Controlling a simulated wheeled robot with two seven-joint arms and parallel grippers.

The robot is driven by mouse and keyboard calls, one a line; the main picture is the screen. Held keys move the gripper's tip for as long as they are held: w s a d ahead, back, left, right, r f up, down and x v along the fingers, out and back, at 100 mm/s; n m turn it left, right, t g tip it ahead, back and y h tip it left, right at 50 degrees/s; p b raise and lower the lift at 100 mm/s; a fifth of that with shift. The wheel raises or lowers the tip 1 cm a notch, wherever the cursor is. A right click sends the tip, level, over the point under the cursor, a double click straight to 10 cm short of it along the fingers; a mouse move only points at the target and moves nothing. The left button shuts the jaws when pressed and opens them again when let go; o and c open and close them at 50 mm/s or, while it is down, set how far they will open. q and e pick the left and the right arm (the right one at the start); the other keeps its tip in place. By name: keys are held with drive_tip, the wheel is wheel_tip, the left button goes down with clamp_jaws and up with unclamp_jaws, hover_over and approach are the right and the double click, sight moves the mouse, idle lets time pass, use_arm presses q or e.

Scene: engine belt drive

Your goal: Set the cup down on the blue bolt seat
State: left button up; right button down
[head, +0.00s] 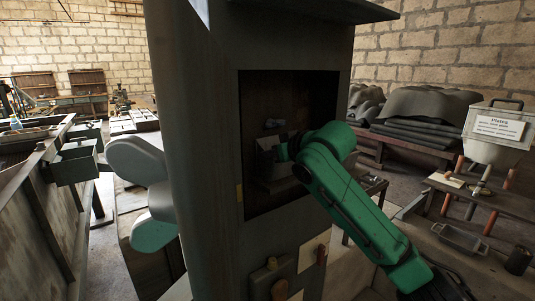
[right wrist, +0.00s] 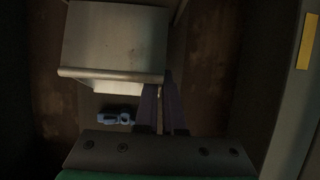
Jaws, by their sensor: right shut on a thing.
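The cup is a grey, box-like metal scoop (right wrist: 115,40) with a rolled edge, at the upper left of the right wrist view. In the head view it is a dim grey shape (head: 266,160) inside the cabinet opening. My right gripper (right wrist: 166,85) is shut on the cup's right edge; its fingers point into the opening. A small blue-grey fitting (right wrist: 115,117), apparently the blue bolt seat, shows below the cup in the wrist view, apart from it in the picture. My left gripper is not seen.
The tall grey cabinet (head: 217,200) frames the dark opening closely around my right arm. A yellow strip (right wrist: 307,40) marks its right side in the wrist view. A bench with a tray (head: 460,238) and a dark cup-like pot (head: 518,260) stands at right.

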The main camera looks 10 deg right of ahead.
drive_tip(key=shift+f, duration=0.4)
idle(0.3)
drive_tip(key=c, duration=0.9)
unclamp_jaws()
drive_tip(key=shift+c, duration=0.2)
